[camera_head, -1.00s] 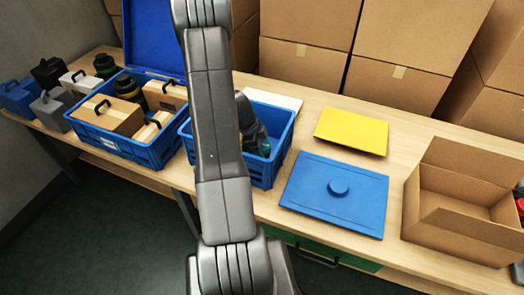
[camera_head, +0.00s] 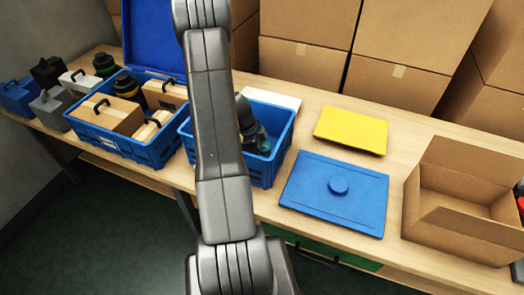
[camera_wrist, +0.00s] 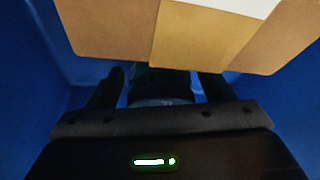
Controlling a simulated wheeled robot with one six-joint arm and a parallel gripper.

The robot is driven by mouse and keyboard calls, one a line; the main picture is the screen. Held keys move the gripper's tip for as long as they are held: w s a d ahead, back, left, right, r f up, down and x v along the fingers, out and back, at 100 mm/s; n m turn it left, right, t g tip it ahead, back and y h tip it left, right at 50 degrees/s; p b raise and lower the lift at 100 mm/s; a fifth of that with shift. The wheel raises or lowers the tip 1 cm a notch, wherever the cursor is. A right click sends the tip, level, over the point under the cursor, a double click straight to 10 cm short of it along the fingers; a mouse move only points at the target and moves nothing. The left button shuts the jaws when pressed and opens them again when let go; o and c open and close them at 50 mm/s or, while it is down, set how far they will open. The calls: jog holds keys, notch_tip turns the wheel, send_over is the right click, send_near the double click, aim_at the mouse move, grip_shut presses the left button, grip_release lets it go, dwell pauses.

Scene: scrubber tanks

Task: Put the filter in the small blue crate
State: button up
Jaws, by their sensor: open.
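The small blue crate (camera_head: 263,175) stands on the bench, partly hidden behind my arm. Its blue walls fill both sides of the wrist view (camera_wrist: 30,85). My gripper (camera_head: 252,137) reaches down into this crate. In the wrist view my gripper (camera_wrist: 160,78) is open, with one dark finger on each side of a dark cylinder, the filter (camera_wrist: 160,102). A teal part of what looks like the filter (camera_head: 264,146) shows inside the crate in the head view. Most of the filter is in shadow, and I cannot tell whether it touches the crate floor.
A blue lid (camera_head: 338,200), a yellow panel (camera_head: 352,131) and an open cardboard box (camera_head: 462,235) lie right. Stacked cartons (camera_head: 400,90) stand behind.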

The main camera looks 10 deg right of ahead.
jog(key=b+v, duration=0.1)
jog(key=v, duration=1.1)
jog(key=shift+r, duration=0.15)
